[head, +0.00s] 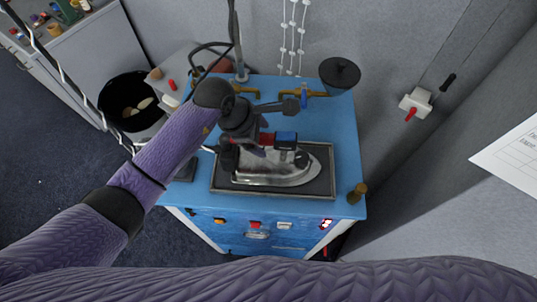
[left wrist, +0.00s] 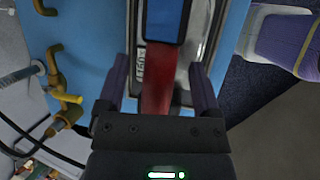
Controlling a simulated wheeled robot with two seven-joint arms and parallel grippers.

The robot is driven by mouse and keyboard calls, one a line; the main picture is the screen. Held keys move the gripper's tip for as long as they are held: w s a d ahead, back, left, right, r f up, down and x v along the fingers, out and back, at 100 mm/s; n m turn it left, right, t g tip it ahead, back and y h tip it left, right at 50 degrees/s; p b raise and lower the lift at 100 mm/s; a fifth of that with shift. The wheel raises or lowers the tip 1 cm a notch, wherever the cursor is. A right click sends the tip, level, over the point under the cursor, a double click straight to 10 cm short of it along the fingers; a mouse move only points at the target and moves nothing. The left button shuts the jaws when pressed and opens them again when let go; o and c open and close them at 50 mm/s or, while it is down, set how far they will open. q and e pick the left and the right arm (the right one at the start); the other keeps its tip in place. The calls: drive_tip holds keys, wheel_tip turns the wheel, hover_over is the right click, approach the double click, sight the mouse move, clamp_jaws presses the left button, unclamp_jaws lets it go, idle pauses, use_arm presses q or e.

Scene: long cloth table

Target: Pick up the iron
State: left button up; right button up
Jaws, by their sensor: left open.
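The iron (head: 272,172) has a silver body and a red and blue handle. It lies flat on a dark rectangular pad with a metal rim (head: 320,190) on top of the blue cabinet, its pointed end to the right. My left gripper (head: 256,138) is at the handle, reaching in from the upper left. In the left wrist view the open fingers (left wrist: 162,78) stand on either side of the iron's red handle (left wrist: 157,95), with gaps visible. Whether they touch it, I cannot tell. The gripper hides part of the iron's rear. My right gripper is not seen.
The blue cabinet (head: 335,115) has brass pipes (head: 325,93) at the back and a small brass knob (head: 357,191) at its front right. A dark round dish (head: 340,72) stands at the back right. A black bin (head: 127,98) is on the left. A wall switch (head: 414,103) is right.

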use_arm(q)
drive_tip(key=shift+x, duration=0.85)
clamp_jaws()
drive_tip(key=shift+w+r, duration=0.1)
